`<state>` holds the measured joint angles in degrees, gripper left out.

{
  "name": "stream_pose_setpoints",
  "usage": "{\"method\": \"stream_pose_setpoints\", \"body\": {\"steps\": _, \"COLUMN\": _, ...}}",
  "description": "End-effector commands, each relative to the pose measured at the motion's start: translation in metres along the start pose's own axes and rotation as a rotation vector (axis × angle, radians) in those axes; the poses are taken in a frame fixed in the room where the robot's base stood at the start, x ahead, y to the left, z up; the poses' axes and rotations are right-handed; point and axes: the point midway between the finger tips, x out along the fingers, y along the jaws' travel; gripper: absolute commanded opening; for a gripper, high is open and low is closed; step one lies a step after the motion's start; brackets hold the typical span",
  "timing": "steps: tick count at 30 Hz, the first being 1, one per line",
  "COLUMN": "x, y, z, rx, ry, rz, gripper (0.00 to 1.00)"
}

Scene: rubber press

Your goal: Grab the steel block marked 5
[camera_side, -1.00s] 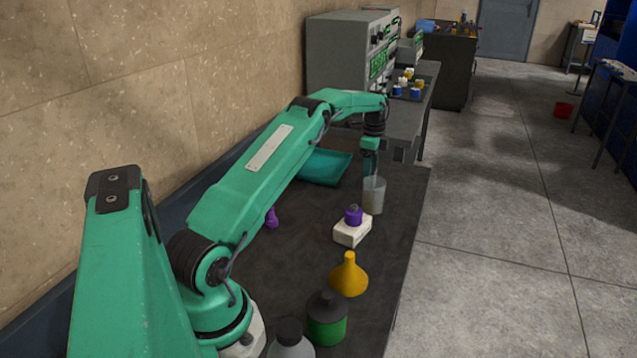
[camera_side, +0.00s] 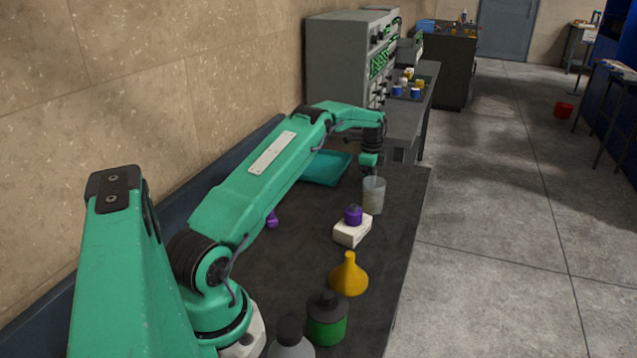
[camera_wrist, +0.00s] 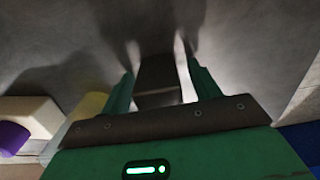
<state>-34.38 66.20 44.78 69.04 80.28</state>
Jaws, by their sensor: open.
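In the wrist view a dark grey block (camera_wrist: 157,82) stands between the two green fingers of my gripper (camera_wrist: 163,88). It looks like the steel block, but no number is readable on it. The fingers are open, with a bright gap between the block and the right finger; whether the left finger touches it I cannot tell. In the side view my gripper (camera_side: 369,170) is low at the far end of the dark bench mat, at a grey translucent cup (camera_side: 373,197). The cup hides the fingertips, and the block cannot be made out there.
A white block (camera_side: 352,232) with a purple piece (camera_side: 353,215) on top stands nearer than the cup. A yellow funnel (camera_side: 348,276) and a green-filled bottle (camera_side: 327,318) are closer still. A teal tray (camera_side: 325,168) lies left of my gripper.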

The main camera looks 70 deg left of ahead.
Motion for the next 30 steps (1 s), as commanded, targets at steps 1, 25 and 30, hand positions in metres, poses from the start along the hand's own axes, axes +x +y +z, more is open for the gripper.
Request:
{"method": "stream_pose_setpoints", "body": {"steps": 1, "x": -0.0001, "y": 0.0000, "z": -0.0001, "rx": 0.000, "ry": 0.000, "rz": 0.000, "gripper": 0.62}}
{"method": "stream_pose_setpoints", "body": {"steps": 25, "x": -0.0035, "y": -0.0013, "z": -0.0003, "rx": 0.000, "ry": 0.001, "rz": -0.006, "gripper": 0.00}}
{"method": "stream_pose_setpoints", "body": {"steps": 30, "x": -0.0046, "y": -0.0014, "z": -0.0003, "rx": 0.000, "ry": 0.001, "rz": -0.006, "gripper": 0.00}}
